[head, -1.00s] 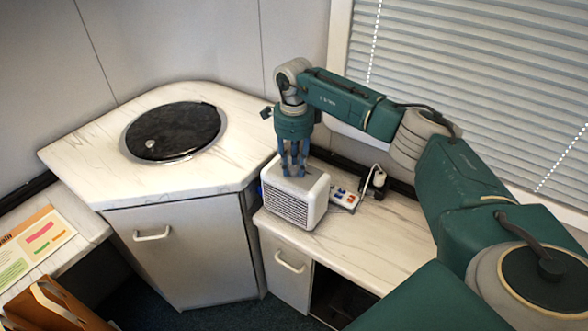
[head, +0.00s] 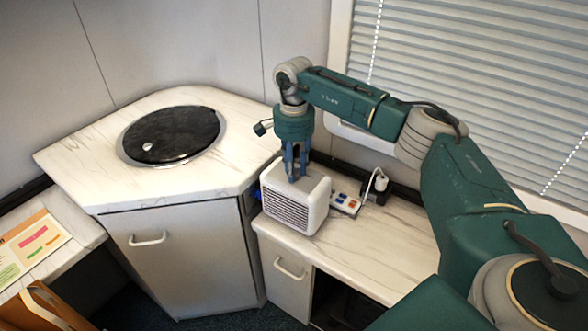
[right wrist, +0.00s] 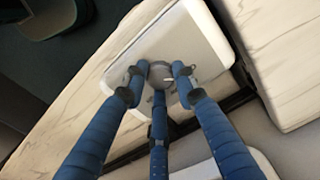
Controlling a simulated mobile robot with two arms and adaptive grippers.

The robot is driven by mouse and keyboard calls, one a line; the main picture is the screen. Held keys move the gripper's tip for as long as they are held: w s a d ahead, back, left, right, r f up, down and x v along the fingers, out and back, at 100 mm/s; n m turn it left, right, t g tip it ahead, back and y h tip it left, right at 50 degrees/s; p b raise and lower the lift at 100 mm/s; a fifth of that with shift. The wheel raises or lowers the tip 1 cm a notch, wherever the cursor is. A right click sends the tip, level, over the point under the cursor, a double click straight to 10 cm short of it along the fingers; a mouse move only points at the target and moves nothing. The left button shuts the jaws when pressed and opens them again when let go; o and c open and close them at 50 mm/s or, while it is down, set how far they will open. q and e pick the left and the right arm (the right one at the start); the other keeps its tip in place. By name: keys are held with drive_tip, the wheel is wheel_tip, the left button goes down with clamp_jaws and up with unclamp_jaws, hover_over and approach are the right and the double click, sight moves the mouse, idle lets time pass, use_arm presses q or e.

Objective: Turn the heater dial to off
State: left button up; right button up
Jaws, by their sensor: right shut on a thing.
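The heater (head: 290,210) is a white box with a grey grille on its front, standing on the low marble-look counter. My right gripper (head: 296,178) points straight down onto its top. In the right wrist view the blue fingers of my right gripper (right wrist: 158,82) are shut around a small grey dial (right wrist: 156,72) on the heater's top (right wrist: 190,38). The fingers cover much of the dial, so I cannot read its setting. My left gripper is not in view.
A power strip (head: 345,203) with a plugged-in white cord lies right of the heater. A higher corner cabinet top (head: 80,150) with a round dark lid (head: 172,133) stands to the left. Window blinds (head: 480,80) are behind my right arm.

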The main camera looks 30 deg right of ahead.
drive_tip(key=shift+r+n, duration=0.1)
drive_tip(key=shift+n, duration=0.4)
drive_tip(key=o, duration=1.2)
drive_tip(key=shift+a, duration=0.1)
wheel_tip(320, 180, up, 12)
